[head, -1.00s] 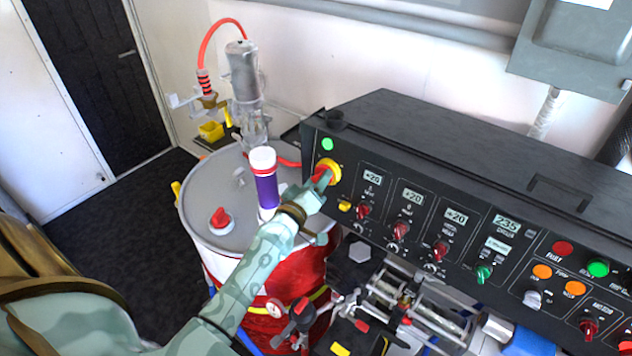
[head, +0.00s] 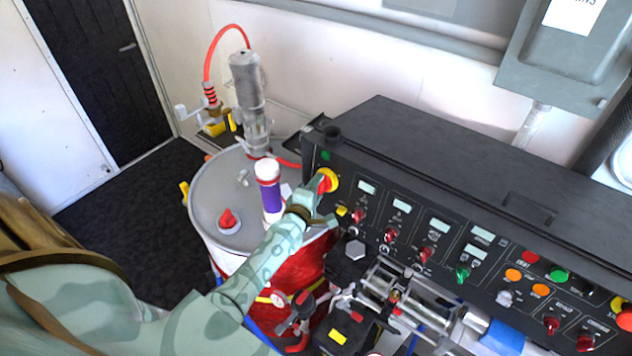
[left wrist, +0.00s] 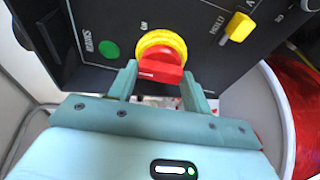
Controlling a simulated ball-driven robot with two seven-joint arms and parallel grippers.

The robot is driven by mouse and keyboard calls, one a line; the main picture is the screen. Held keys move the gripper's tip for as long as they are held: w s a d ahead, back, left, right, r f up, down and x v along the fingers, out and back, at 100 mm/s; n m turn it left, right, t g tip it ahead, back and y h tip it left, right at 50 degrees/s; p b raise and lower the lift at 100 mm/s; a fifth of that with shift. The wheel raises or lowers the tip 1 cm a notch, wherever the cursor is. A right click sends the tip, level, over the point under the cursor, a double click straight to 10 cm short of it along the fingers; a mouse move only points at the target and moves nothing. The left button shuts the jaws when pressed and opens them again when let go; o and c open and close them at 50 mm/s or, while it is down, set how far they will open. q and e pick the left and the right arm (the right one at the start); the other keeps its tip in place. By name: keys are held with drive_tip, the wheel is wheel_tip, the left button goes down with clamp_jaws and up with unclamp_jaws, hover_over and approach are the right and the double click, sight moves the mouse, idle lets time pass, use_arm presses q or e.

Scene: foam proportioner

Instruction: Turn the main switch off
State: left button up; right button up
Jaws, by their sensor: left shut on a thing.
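The main switch (head: 329,180) is a red knob on a yellow round base at the left end of the black control panel's front (head: 385,186). It shows close up in the left wrist view (left wrist: 160,54), with "ON" printed beside it. My left gripper (head: 318,192) reaches it from the front left. In the left wrist view, its fingers (left wrist: 160,78) stand at both sides of the red handle, shut on it. The green lamp (head: 325,155) by the switch looks dull, and the panel displays are blank. My right gripper is not in view.
A grey-topped drum (head: 215,190) with a pump (head: 247,85) stands left of the panel. A purple-and-white bottle (head: 270,192) stands on the drum close to my left arm. The metal proportioner machinery (head: 405,300) sits below the panel. Dark floor (head: 110,215) is free at left.

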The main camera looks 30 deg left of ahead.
use_arm(q)
drive_tip(key=shift+r+n+g+h+p, duration=0.15)
drive_tip(key=shift+n+g+p, duration=0.4)
drive_tip(key=shift+n, duration=0.95)
drive_tip(key=shift+n+g+h+p, duration=0.25)
drive_tip(key=shift+n+p, duration=0.6)
drive_tip(key=shift+n, duration=0.65)
drive_tip(key=o, duration=1)
drive_tip(key=shift+w, duration=0.1)
